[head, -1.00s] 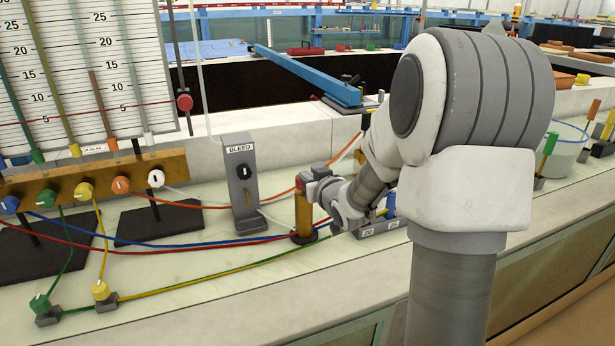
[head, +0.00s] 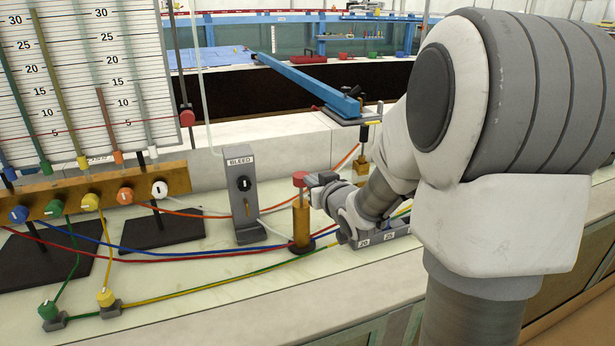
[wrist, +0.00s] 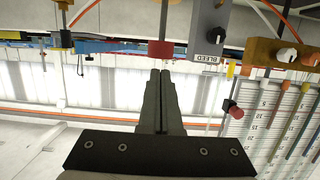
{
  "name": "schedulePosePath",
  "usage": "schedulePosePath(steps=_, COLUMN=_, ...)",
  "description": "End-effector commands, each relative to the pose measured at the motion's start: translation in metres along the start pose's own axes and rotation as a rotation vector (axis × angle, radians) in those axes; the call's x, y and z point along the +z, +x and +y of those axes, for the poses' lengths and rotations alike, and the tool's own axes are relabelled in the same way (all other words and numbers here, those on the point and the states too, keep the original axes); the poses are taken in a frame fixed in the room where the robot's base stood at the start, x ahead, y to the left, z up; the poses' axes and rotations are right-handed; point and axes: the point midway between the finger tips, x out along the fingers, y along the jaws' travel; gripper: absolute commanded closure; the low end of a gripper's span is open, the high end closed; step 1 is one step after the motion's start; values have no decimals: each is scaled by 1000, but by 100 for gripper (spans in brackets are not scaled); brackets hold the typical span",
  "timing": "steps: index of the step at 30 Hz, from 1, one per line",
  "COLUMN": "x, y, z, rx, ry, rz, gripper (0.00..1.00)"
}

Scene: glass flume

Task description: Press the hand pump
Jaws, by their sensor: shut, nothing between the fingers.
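The hand pump is an upright brass cylinder (head: 301,226) on the bench, with a red knob (head: 299,179) on a thin rod above it. In the wrist view the red knob (wrist: 161,49) is just beyond my fingertips. My gripper (head: 311,181) is shut and empty, close to the right of the knob at about its height in the head view. In the wrist view my gripper (wrist: 160,73) has its two fingers together, pointing toward the knob. Whether they touch it I cannot tell.
The grey BLEED valve block (head: 240,190) stands left of the pump. A gauge board (head: 90,75) and a wooden manifold (head: 95,190) with coloured knobs are farther left. Coloured hoses cross the bench around the pump. A grey labelled block (head: 385,235) lies to its right.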

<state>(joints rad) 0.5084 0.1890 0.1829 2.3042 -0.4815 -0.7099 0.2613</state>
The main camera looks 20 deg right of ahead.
Motion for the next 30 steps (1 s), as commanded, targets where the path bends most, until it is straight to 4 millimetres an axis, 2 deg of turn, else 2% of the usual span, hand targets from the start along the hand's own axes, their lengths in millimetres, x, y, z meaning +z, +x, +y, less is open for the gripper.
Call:
schedulePosePath(steps=3, x=-2, y=-23, z=1, rx=2, ry=-1, rz=2, gripper=100)
schedulePosePath(steps=9, x=-1, y=-43, z=1, rx=2, ry=-1, rz=2, gripper=100)
schedulePosePath(steps=30, x=0, y=-46, z=1, rx=1, ry=0, rz=2, gripper=100)
